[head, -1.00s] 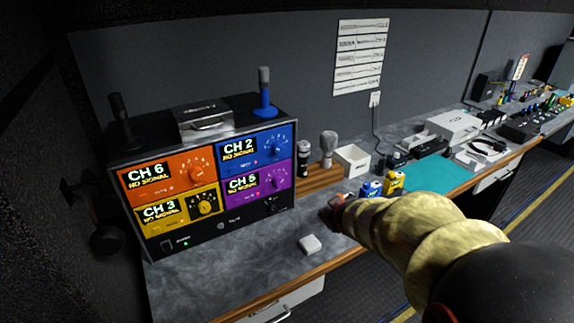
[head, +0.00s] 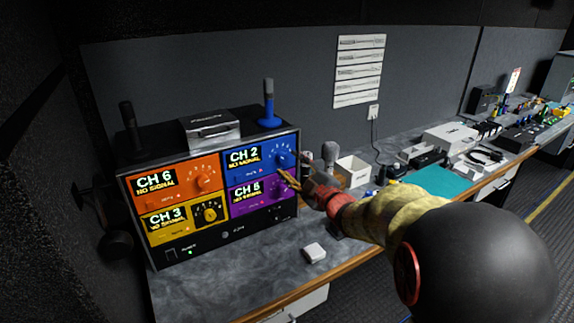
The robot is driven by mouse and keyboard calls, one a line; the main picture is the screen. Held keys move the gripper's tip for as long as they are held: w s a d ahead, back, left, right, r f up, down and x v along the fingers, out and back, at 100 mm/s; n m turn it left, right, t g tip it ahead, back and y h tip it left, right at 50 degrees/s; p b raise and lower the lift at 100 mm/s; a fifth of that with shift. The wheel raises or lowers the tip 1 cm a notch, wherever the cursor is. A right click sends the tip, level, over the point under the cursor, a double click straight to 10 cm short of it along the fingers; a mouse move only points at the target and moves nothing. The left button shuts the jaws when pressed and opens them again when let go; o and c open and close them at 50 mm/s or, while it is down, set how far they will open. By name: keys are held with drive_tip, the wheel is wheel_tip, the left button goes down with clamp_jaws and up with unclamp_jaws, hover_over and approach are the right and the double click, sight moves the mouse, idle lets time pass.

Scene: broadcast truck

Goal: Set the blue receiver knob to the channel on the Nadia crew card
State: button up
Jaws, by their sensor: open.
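The receiver rack (head: 215,240) stands on the left of the counter with four coloured panels. The blue panel (head: 243,172) at its upper right reads CH 2, NO SIGNAL. The blue knob (head: 282,157) is at that panel's right side. My gripper (head: 287,179) is open, just in front of the rack's right side, a little below the blue knob and over the edge of the purple panel. I cannot tell whether it touches anything. Nothing shows between its fingers. Several paper strips (head: 358,71) hang on the wall; their writing is too small to read, so I cannot pick out Nadia's card.
The orange panel (head: 155,200) reads CH 6, the yellow CH 3, the purple CH 5.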

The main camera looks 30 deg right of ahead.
sight(284, 159)
drive_tip(key=shift+w+b, duration=0.3)
drive_tip(key=shift+w, duration=1.35)
drive_tip(key=shift+c, duration=0.6)
clamp_jaws()
